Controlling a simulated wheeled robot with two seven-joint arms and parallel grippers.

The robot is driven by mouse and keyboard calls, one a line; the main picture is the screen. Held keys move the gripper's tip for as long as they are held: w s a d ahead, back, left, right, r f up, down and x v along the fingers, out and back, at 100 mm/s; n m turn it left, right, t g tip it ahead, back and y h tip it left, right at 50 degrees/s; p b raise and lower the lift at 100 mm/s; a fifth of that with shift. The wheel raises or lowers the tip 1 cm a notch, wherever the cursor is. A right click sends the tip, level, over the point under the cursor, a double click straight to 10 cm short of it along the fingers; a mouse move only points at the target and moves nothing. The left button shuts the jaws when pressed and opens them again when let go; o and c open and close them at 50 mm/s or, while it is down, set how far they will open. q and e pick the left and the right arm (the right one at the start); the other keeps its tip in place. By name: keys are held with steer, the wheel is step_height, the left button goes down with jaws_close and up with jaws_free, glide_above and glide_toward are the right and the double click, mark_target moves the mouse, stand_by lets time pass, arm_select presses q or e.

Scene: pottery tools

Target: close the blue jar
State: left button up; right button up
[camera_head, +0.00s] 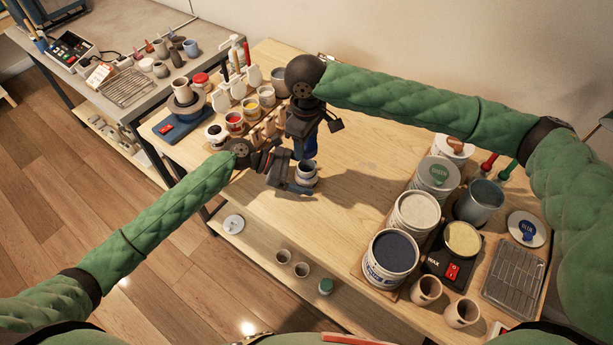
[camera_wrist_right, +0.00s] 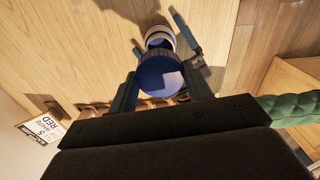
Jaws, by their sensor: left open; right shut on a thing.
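The small white jar (camera_head: 307,169) stands on the wooden table; the right wrist view shows it, with blue inside its open top (camera_wrist_right: 160,37). My left gripper (camera_head: 292,180) is open, low beside the jar, with a finger in front of it; whether it touches the jar I cannot tell. My right gripper (camera_head: 309,138) is shut on the blue lid (camera_head: 310,147), above and just behind the jar. In the right wrist view the round lid (camera_wrist_right: 160,76) sits between the fingers and overlaps part of the jar, apart from its rim.
Big glaze buckets (camera_head: 391,254), a scale (camera_head: 450,266), a wire rack (camera_head: 515,280) and cups (camera_head: 426,290) fill the right side. The table middle (camera_head: 365,170) is clear.

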arm_select(q)
steer(key=shift+x, duration=0.95)
steer(key=shift+a, duration=0.1)
steer(key=c, duration=1.4)
steer(key=shift+c, duration=0.2)
arm_select(e)
glide_above(306, 162)
steer(key=s, duration=0.2)
steer(key=shift+f, duration=2.45)
steer(key=shift+f, duration=0.9)
steer(key=shift+f, duration=0.6)
arm_select(q)
jaws_close()
arm_select(e)
steer(key=o, duration=1)
